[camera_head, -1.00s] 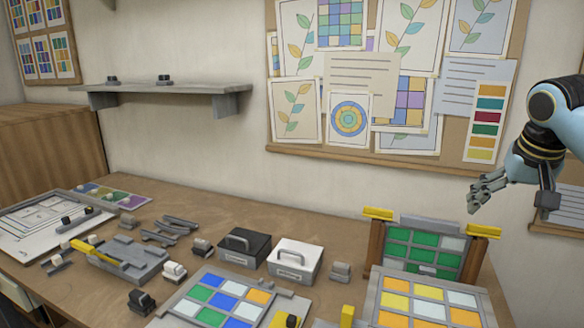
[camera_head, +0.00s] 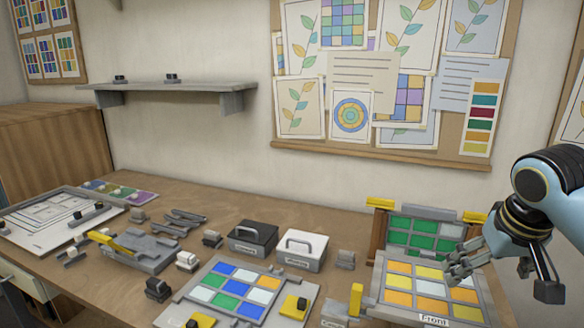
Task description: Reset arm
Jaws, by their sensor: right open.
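My right gripper (camera_head: 462,265) comes in from the right edge. Its grey fingers are open and empty, in front of the right part of a grid panel (camera_head: 433,303) of orange, yellow and white panes labelled "Front". Whether it touches the panel cannot be told. Behind it a panel of green panes (camera_head: 412,240) stands upright in a frame with yellow clips. My left gripper is not in view.
A blue, green and white panel (camera_head: 228,282) lies at the front middle. A black box (camera_head: 252,238) and a white box (camera_head: 303,250) with handles stand behind it. Grey fixtures (camera_head: 140,251) and small blocks crowd the left. A shelf (camera_head: 177,90) hangs above.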

